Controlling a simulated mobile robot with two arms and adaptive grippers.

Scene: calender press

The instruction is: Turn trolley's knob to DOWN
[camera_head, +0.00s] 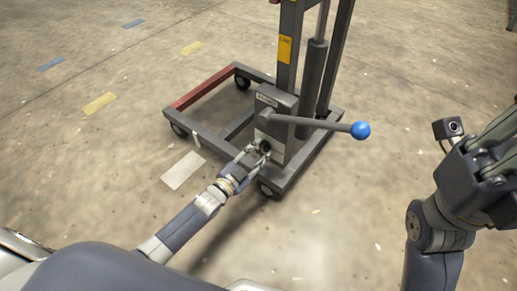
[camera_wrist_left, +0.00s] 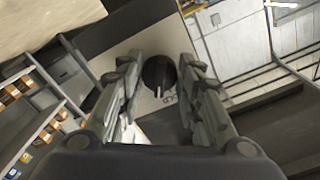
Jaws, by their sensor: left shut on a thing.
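The trolley (camera_head: 222,120) is a grey wheeled frame with a red bar and an upright mast. A grey box at the mast's foot carries the small dark knob (camera_head: 264,146). In the left wrist view the knob (camera_wrist_left: 159,72) is round and black with a white pointer mark, and sits on a light plate. Small lettering beside the mark is too blurred to read. My left gripper (camera_head: 258,151) is shut on the knob, with one finger on each side of it. My right gripper (camera_head: 497,150) is at the right edge, cut off by the frame, away from the trolley.
A grey lever with a blue ball end (camera_head: 360,130) sticks out rightward from the box, above my left gripper. A yellow label (camera_head: 285,50) is on the mast. The concrete floor around the trolley is open, with painted marks.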

